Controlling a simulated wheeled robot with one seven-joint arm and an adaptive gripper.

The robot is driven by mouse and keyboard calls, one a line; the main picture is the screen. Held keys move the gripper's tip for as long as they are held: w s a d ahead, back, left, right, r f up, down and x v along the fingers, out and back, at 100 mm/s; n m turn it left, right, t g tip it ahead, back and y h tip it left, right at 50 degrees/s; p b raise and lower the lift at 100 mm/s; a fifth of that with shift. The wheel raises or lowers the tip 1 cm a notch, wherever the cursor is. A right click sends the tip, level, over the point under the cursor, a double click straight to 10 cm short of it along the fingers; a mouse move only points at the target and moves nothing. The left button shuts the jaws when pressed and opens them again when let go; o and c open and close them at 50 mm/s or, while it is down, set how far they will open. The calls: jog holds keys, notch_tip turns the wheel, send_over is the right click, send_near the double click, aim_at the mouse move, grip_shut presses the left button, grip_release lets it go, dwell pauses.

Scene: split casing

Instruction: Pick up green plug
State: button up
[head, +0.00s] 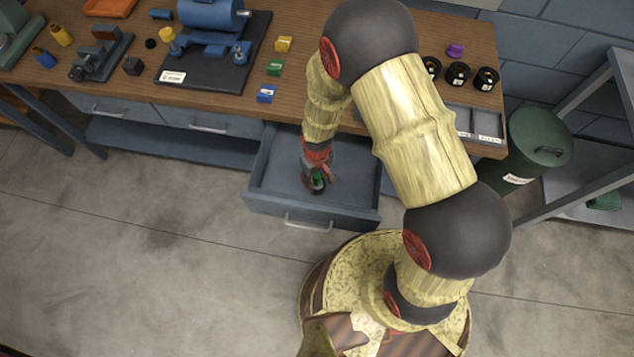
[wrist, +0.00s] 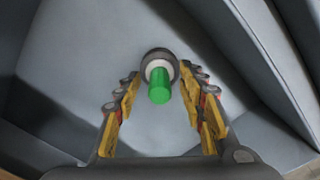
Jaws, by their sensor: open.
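The green plug (wrist: 160,88) shows in the wrist view as a green cylinder with a white collar and a dark ring at its far end. It is in the open drawer (head: 262,205) below the workbench. My gripper (wrist: 160,102) is open, with one finger on each side of the plug and gaps between them and it. In the head view my gripper (head: 318,180) reaches down into the drawer, and a bit of the green plug (head: 319,181) shows beside the fingers. The gripper and arm hide part of the plug there.
The drawer walls stand around my gripper, and the workbench top (head: 220,105) overhangs behind it. A green bin (head: 537,150) stands at right.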

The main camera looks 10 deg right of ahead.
jog(key=shift+f, duration=0.1)
jog(key=shift+c, duration=1.4)
jog(key=c, duration=0.7)
grip_shut()
